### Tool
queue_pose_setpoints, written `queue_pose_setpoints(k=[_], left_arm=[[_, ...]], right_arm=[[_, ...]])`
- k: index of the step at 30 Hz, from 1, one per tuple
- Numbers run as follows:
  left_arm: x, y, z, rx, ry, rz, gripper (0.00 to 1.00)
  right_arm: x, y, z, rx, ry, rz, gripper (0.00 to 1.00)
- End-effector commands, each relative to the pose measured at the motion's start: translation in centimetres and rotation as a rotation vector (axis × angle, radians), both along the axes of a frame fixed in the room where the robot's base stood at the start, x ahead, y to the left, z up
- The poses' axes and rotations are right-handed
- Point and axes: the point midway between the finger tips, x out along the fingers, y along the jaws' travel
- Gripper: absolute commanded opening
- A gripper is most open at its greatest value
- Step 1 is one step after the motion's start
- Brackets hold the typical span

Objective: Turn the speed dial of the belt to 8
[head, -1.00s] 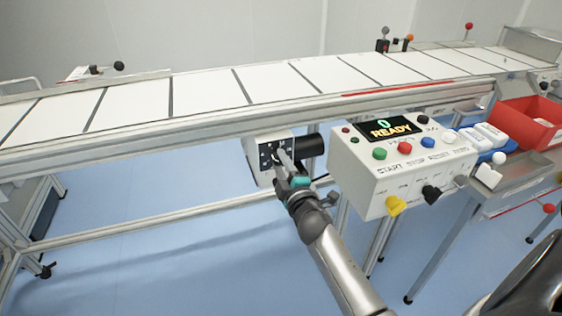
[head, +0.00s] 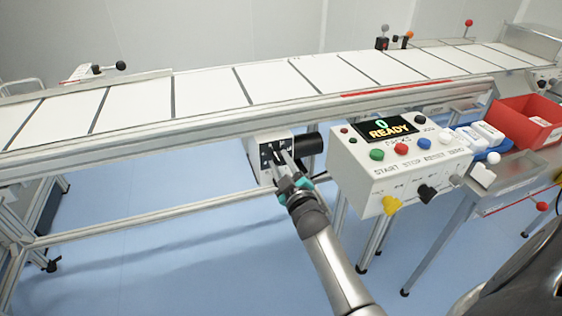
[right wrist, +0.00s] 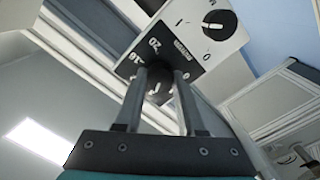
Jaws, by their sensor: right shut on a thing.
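The speed dial is a dark round knob (right wrist: 158,92) on a black scale plate (right wrist: 165,58) with white numbers, of which 20, 16 and 0 can be made out. It sits on the white control box (head: 257,170) under the belt (head: 210,95). My right gripper (head: 280,158) is at the front of this box. In the right wrist view its two fingers (right wrist: 158,80) are closed around the knob, one on each side. The fingers partly hide the knob, and I cannot read its pointer. My left gripper is not in view.
A second black knob (right wrist: 217,27), marked I and O, is on the same box. A black motor cylinder (head: 308,144) is close on the right. Further right stand the button panel (head: 385,170), its display reading 0 READY, and a red bin (head: 535,120).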

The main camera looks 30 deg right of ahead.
Motion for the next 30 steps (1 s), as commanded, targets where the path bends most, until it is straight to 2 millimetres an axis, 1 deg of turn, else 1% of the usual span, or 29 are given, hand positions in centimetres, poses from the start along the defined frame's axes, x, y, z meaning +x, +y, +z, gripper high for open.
queue_pose_setpoints(k=[11, 12, 18, 20, 30], left_arm=[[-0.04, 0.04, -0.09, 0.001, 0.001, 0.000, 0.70], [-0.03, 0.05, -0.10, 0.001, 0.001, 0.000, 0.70], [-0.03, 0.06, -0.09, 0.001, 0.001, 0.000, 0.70], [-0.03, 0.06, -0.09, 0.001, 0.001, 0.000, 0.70], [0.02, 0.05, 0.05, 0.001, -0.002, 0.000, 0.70]], right_arm=[[0.04, 0.11, 0.02, 0.005, -0.002, 0.002, 0.00], [0.04, 0.11, 0.02, 0.004, -0.002, 0.002, 0.41], [0.03, 0.06, 0.02, 0.003, -0.002, 0.001, 0.63], [0.02, 0.05, 0.02, 0.003, -0.001, 0.001, 0.69], [-0.27, 0.08, 0.02, 0.003, -0.001, 0.000, 0.69]])
